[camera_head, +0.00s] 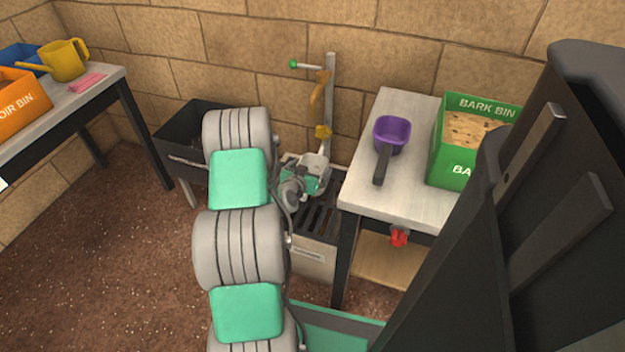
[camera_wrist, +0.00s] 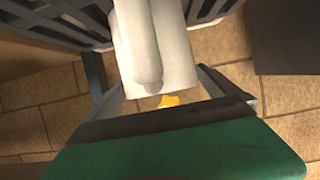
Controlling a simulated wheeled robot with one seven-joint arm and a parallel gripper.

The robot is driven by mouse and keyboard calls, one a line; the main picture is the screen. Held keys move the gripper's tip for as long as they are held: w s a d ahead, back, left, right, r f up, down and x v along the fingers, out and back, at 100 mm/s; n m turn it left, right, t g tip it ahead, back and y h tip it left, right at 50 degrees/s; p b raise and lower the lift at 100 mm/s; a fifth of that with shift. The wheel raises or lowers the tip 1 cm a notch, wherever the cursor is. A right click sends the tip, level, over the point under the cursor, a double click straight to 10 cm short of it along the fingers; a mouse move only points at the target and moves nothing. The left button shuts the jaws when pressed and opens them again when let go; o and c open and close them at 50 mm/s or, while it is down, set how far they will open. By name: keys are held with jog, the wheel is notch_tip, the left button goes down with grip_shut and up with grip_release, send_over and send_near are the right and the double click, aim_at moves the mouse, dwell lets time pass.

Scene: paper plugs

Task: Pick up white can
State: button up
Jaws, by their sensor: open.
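The white can (camera_wrist: 155,45) fills the upper middle of the wrist view, with a rounded ridge down its near side. A pale white shape in the head view, by my gripper (camera_head: 312,172), may be part of the can; my arm and gripper hide most of that area. In the wrist view my gripper (camera_wrist: 165,92) is open, with one finger on each side of the can's lower end. I cannot tell whether either finger touches it.
A slatted stand (camera_head: 316,255) with an upright post and yellow tap (camera_head: 322,132) is around my gripper. A table (camera_head: 414,115) to its right holds a purple scoop (camera_head: 393,132) and green bark bin (camera_head: 455,160). A black trough (camera_head: 180,138) stands left.

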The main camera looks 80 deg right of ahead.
jog(key=shift+x, duration=1.05)
jog(key=c, duration=1.4)
jog(key=shift+c, duration=0.2)
